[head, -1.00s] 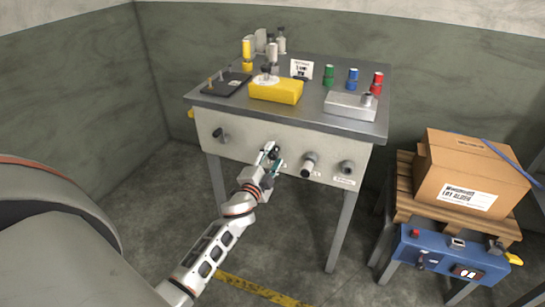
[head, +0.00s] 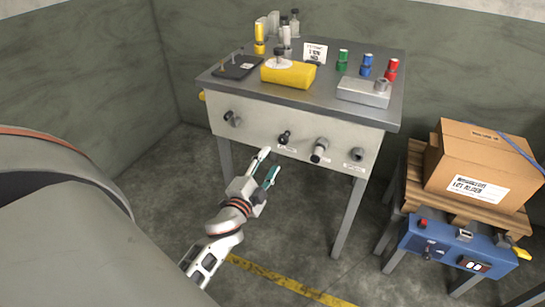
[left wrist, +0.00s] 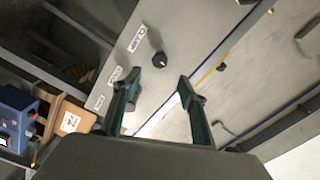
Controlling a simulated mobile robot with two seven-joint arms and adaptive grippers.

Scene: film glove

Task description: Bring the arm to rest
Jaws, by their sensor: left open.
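My left gripper (head: 267,170) is open and empty in the head view, just below and in front of the lower edge of the table's pale front panel (head: 250,121). It is apart from the black knob (head: 285,137) above it. In the left wrist view my left gripper (left wrist: 155,95) shows its two fingers spread, with a black knob (left wrist: 159,60) on the panel beyond them and nothing held between them. My right gripper is in neither view.
The table (head: 330,96) bears a yellow block (head: 289,74), a grey block (head: 363,93) and several coloured cylinders. A cardboard box (head: 472,170) lies on a pallet at the right, above a blue control box (head: 455,252). Floor left of the table is clear.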

